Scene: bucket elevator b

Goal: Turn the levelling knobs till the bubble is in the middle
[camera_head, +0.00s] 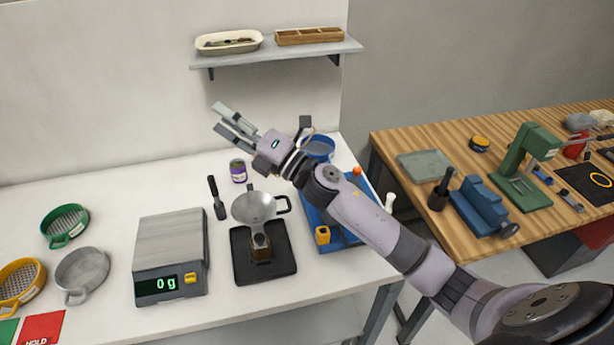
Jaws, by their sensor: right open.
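My right arm comes in from the lower right and crosses over the blue device. My right gripper (230,122) is open and empty, raised in front of the white back wall. A grey scale (172,245) reading 0 g stands on the white table. A blue device (330,234) with a yellow block (323,235), an orange knob (357,171) and a white-handled lever (389,201) stands at the table's right end, partly hidden by my arm. I cannot make out a bubble level, nor tell which parts are levelling knobs. My left gripper is out of view.
A metal funnel (256,207) stands over a black mat (282,262) between scale and blue device. A purple jar (238,171) and black-handled tool (217,199) are behind. Sieves (65,225) lie left. A wooden bench (425,213) with tools is right; a shelf (275,51) hangs above.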

